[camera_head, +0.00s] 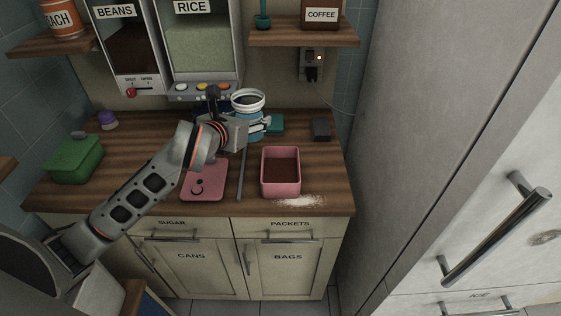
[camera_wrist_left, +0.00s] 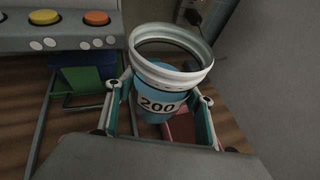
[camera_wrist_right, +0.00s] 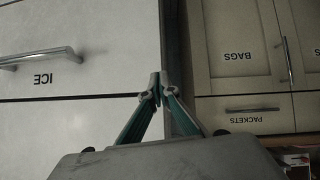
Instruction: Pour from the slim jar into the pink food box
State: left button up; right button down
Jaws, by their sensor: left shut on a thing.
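The blue jar (camera_head: 247,122) with a white threaded rim and no lid is between the fingers of my left gripper (camera_head: 257,125), held roughly upright above the back of the counter. In the left wrist view the jar (camera_wrist_left: 160,107) shows a "200" label; its inside is dark and I cannot tell the fill. The pink food box (camera_head: 265,180) stands open on the counter, in front and to the right of the jar, dark brown inside. Its corner shows below the jar in the left wrist view (camera_wrist_left: 181,132). My right gripper (camera_wrist_right: 158,80) is shut and empty, facing the cabinets.
White powder (camera_head: 298,201) lies at the counter's front edge by the box. A pink lid (camera_head: 204,190) and a grey rod (camera_head: 241,175) lie left of it. A green box (camera_head: 75,160) stands far left, a dark block (camera_head: 321,129) at back right. Dispensers (camera_head: 203,50) hang behind.

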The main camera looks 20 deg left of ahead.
pick_arm(q)
jog(key=a+f, duration=0.1)
jog(key=f, duration=0.1)
jog(key=a+f, duration=0.1)
jog(key=f, duration=0.1)
jog(key=a+f, duration=0.1)
jog(key=f, duration=0.1)
jog(key=shift+s+a+f+p, duration=0.1)
jog(key=shift+a+f+p, duration=0.1)
jog(key=shift+f+p, duration=0.15)
